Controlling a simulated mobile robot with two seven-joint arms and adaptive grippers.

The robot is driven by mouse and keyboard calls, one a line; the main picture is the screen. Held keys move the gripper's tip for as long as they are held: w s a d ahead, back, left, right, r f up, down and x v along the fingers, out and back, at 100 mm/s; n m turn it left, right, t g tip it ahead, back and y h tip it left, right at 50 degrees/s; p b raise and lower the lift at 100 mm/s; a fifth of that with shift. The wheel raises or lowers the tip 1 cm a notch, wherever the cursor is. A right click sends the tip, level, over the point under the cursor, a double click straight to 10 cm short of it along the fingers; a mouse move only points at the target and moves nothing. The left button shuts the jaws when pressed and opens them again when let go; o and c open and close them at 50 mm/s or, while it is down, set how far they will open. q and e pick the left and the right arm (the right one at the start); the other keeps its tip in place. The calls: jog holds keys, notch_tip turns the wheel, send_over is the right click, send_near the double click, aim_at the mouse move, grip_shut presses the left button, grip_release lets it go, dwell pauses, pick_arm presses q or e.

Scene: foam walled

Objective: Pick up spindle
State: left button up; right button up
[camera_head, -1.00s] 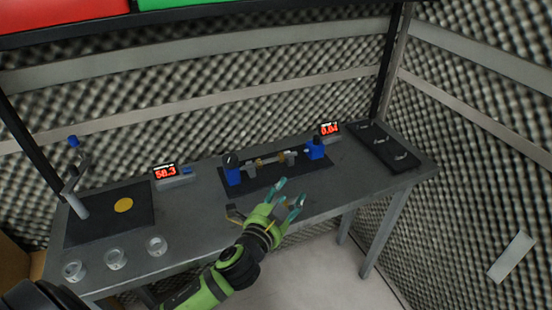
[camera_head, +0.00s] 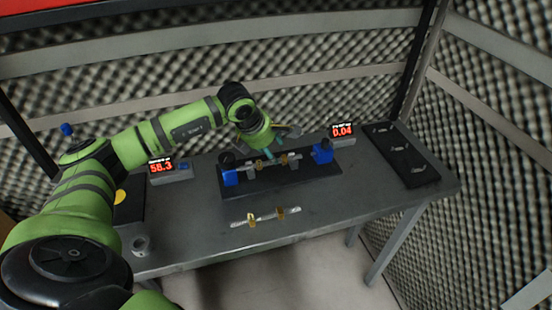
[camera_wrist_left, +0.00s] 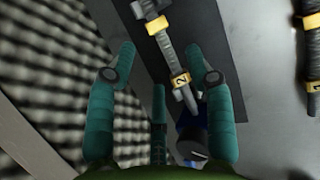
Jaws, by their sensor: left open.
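A spindle with yellow bands (camera_head: 270,163) lies across the dark fixture between two blue supports. In the left wrist view this spindle (camera_wrist_left: 172,52) runs between my finger tips, with a "2" on its lower band. A second yellow-banded spindle (camera_head: 265,216) lies on the bare bench in front of the fixture; its dark shaft also shows at the right of the left wrist view (camera_wrist_left: 311,50). My left gripper (camera_head: 268,153) is over the fixture, pointing down. Its teal fingers (camera_wrist_left: 163,60) are spread, with no grip on the spindle visible. My right gripper is not seen.
Blue supports (camera_head: 229,176) and (camera_head: 323,153) stand at the fixture's ends. Two red-digit displays (camera_head: 161,167) and (camera_head: 342,131) stand behind. A black tray (camera_head: 402,158) lies at the right and a glass dish (camera_head: 140,246) at the left. Foam walls close in the bench.

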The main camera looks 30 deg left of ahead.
aim_at(272, 163)
pick_arm(q)
jog(key=shift+w+f+p, duration=0.2)
jog(key=shift+f+p, duration=0.25)
jog(key=shift+f, duration=0.15)
jog(key=p+x, duration=0.2)
jog(key=x, duration=0.2)
jog(key=shift+w+a+f, duration=0.1)
jog(key=shift+w, duration=0.1)
jog(key=shift+w+f, duration=0.15)
jog(key=shift+f, duration=0.25)
grip_shut()
